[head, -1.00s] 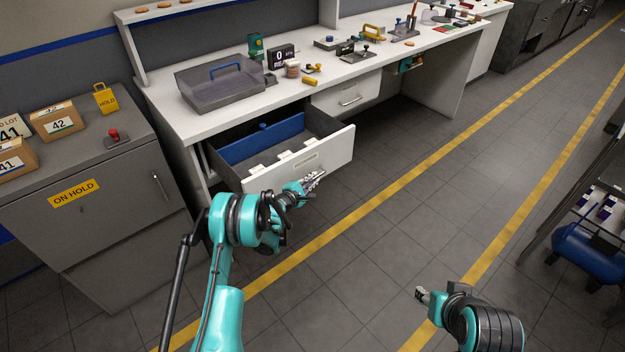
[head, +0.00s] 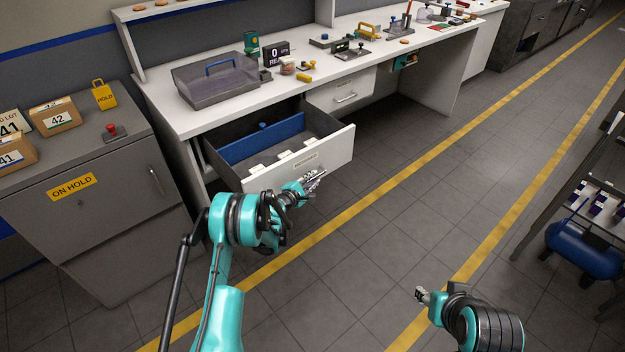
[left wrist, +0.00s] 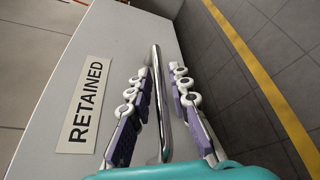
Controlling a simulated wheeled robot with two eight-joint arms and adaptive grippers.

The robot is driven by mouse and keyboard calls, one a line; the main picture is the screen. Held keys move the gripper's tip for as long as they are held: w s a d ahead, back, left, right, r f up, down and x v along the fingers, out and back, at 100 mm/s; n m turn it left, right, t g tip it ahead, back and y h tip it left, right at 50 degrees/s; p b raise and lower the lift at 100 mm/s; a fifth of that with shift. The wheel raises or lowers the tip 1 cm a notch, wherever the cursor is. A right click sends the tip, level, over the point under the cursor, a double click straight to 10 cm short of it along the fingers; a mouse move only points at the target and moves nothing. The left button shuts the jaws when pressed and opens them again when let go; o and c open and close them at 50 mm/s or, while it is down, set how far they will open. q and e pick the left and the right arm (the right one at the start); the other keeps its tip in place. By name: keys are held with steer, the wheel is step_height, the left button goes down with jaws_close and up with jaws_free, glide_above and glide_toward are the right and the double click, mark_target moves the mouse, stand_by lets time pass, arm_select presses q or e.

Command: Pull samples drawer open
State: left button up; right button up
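The open drawer (head: 325,152) sticks out of the white bench, with a blue divider and pale pieces inside. Its front carries a label reading RETAINED (left wrist: 84,105) in the left wrist view. A metal bar handle (left wrist: 160,105) runs along that front. My left gripper (head: 314,183) is at the drawer front; in the left wrist view its fingers (left wrist: 160,78) lie on both sides of the handle, close in around it. A second drawer (head: 343,91), with its own handle, is closed further right. My right gripper (head: 423,295) is low over the floor, away from the bench; its fingers are too small to judge.
A grey cabinet (head: 105,215) marked ON HOLD stands left of the bench, with boxes on top. A grey lidded bin (head: 215,83) and small tools stand on the bench top. A rack with a blue tank (head: 585,250) is at the right. The floor between is clear.

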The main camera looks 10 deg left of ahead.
arm_select(q)
steer(key=v, duration=1.2)
steer(key=s+d+r+m+g, duration=0.2)
steer(key=s+d+r+m, duration=0.25)
steer(key=r, duration=0.35)
steer(key=s+d+r+m+g, duration=0.2)
steer(key=s+d+r+m, duration=0.1)
steer(key=s+r+m, duration=0.4)
steer(key=s+a+r+m+g+y, duration=0.1)
steer(key=s+m, duration=0.3)
steer(key=s, duration=0.8)
steer(key=s+a+r+m+g+y, duration=0.1)
steer(key=s+m+y, duration=0.3)
steer(key=s, duration=0.9)
steer(key=shift+s+a+m+g, duration=0.35)
steer(key=shift+m+g, duration=0.2)
steer(key=shift+g, duration=0.35)
